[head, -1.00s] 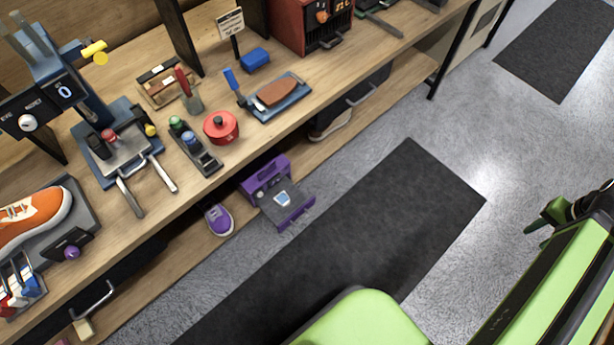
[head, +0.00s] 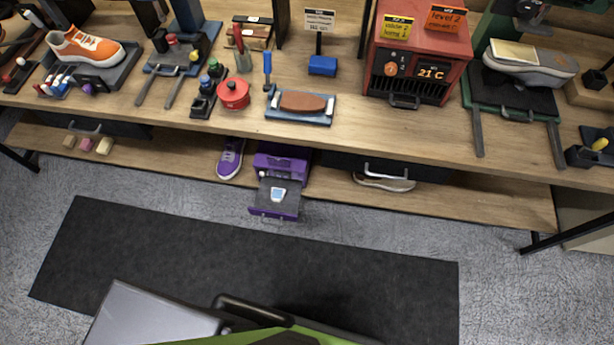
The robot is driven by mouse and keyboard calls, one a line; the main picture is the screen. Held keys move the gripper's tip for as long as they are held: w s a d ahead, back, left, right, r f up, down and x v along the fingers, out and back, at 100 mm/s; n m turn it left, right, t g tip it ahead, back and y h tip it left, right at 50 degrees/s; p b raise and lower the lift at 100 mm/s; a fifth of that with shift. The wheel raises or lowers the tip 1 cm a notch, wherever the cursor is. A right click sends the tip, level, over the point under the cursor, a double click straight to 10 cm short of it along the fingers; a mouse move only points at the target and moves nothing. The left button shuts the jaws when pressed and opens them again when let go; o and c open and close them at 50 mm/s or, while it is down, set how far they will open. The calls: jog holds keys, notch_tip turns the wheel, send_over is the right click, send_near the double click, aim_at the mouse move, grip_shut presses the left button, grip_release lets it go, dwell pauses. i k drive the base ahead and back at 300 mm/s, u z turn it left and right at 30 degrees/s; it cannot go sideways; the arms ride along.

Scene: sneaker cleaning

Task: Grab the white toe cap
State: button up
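I cannot pick out a white toe cap for certain. A small white and light-blue piece (head: 278,194) lies in the open drawer of a purple box (head: 283,165) on the lower shelf. An orange sneaker with a white sole and pale toe (head: 87,47) sits on a dark stand at the far left of the bench. A grey shoe with a white sole (head: 530,66) rests on a dark green press at the right. A small rack (head: 62,84) with white, blue and red pieces is in front of the orange sneaker. My gripper is not in view; only parts of my body show at the bottom.
The wooden bench (head: 420,140) also holds a red heater-like box (head: 415,62), a red pot (head: 233,94) and a brown block on a blue tray (head: 302,103). A purple shoe (head: 230,158) stands beside the purple box. The black floor mat (head: 200,260) is clear ahead.

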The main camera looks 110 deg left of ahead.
aim_at(278, 194)
jog(key=u, duration=3.8)
jog(key=k, duration=0.2)
jog(key=u, duration=1.7)
jog(key=k, duration=0.6)
jog(key=z, duration=0.2)
jog(key=i, duration=1.65)
jog(key=u, duration=0.2)
